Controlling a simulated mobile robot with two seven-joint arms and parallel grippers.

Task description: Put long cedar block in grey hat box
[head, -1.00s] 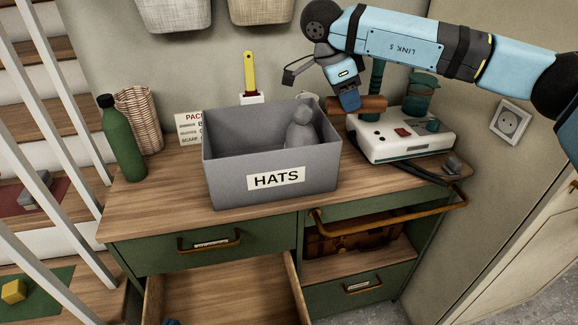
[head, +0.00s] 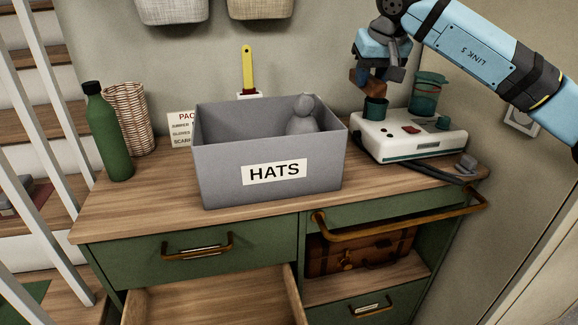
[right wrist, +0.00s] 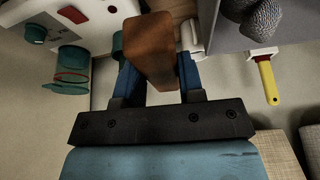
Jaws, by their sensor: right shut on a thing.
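The long cedar block (head: 367,83) is a reddish-brown bar, held in my right gripper (head: 372,74). In the right wrist view the block (right wrist: 150,50) sits between the two blue fingers of the gripper (right wrist: 155,78), which is shut on it. The grey hat box (head: 218,178) is an open-topped box labelled HATS on the cabinet top. A grey rounded thing (head: 302,120) stands inside it. The block is held up to the right of the box and apart from it. My left gripper is not in view.
A white appliance (head: 410,140) with a green jar (head: 428,92) stands right of the box, below my right gripper. A green bottle (head: 108,135) and wicker basket (head: 130,110) stand left. A yellow-handled brush (head: 247,70) is behind the box. A drawer below (head: 210,300) is open.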

